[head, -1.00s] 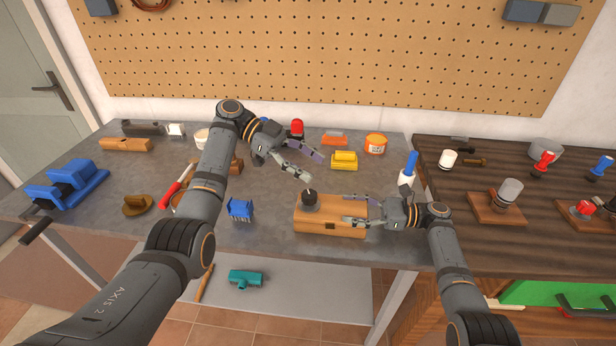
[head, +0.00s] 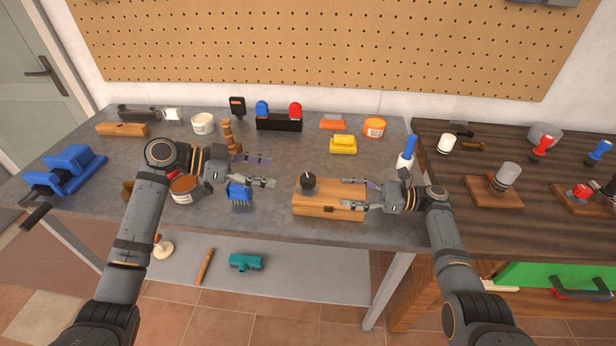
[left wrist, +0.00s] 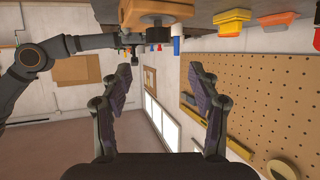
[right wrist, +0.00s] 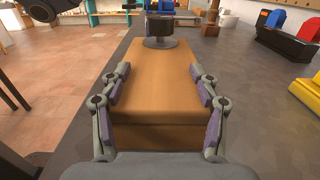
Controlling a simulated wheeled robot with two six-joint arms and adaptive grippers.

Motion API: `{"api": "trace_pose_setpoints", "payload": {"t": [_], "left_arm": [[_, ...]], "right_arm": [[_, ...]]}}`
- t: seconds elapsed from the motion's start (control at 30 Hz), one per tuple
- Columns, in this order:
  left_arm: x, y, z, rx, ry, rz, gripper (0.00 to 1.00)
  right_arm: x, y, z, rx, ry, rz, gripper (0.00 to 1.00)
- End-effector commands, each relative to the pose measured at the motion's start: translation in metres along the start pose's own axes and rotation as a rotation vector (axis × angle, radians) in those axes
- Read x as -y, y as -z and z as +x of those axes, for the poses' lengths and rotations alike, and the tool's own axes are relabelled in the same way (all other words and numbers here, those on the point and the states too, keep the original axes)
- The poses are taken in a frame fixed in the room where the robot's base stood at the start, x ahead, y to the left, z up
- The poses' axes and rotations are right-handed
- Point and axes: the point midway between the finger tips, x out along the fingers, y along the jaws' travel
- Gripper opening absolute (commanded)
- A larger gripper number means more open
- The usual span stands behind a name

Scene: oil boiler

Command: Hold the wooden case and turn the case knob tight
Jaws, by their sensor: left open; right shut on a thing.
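The wooden case (head: 329,206) lies near the front edge of the grey table. The black case knob (head: 308,182) stands upright on the left part of its top; the knob also shows at the far end of the case in the right wrist view (right wrist: 160,32). My right gripper (head: 356,196) is shut on the right end of the case, a finger on each side. My left gripper (head: 268,171) is open and empty, left of the knob and apart from it. In the left wrist view, nothing is between its fingers (left wrist: 158,85).
A blue brush (head: 238,193) lies just below my left gripper. A yellow block (head: 343,144) and an orange tub (head: 374,127) stand behind the case. A blue-handled tool (head: 407,152) stands behind my right gripper. A blue vise (head: 70,170) is at the far left.

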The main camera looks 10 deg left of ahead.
Motion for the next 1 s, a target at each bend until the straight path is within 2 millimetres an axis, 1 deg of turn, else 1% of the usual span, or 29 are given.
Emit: {"api": "trace_pose_setpoints", "payload": {"t": [0.17,0.27,0.37,0.6,0.7,0.83,1.0], "left_arm": [[-0.004,0.0,0.0,-0.002,0.007,-0.002,0.61],[-0.003,0.0,0.007,-0.004,0.006,-0.003,0.61],[-0.004,0.001,0.024,-0.008,0.004,-0.004,0.61],[-0.004,0.001,0.08,-0.006,0.003,-0.005,0.61],[-0.003,0.001,0.098,-0.004,0.003,-0.003,0.61],[-0.003,0.001,0.113,-0.004,0.005,-0.003,0.61],[-0.002,0.0,0.12,-0.001,0.006,-0.001,0.61]], "right_arm": [[0.0,0.0,0.0,0.0,0.0,-0.001,0.15],[0.0,0.0,0.0,0.0,0.0,-0.001,0.15],[0.0,0.0,0.0,0.0,0.0,-0.001,0.15],[0.0,0.0,0.0,0.0,0.0,-0.001,0.15],[0.0,0.0,0.0,0.0,0.0,-0.001,0.15],[0.0,0.0,0.0,0.001,0.0,-0.001,0.15],[0.0,0.0,0.0,0.001,0.0,0.0,0.15]]}}
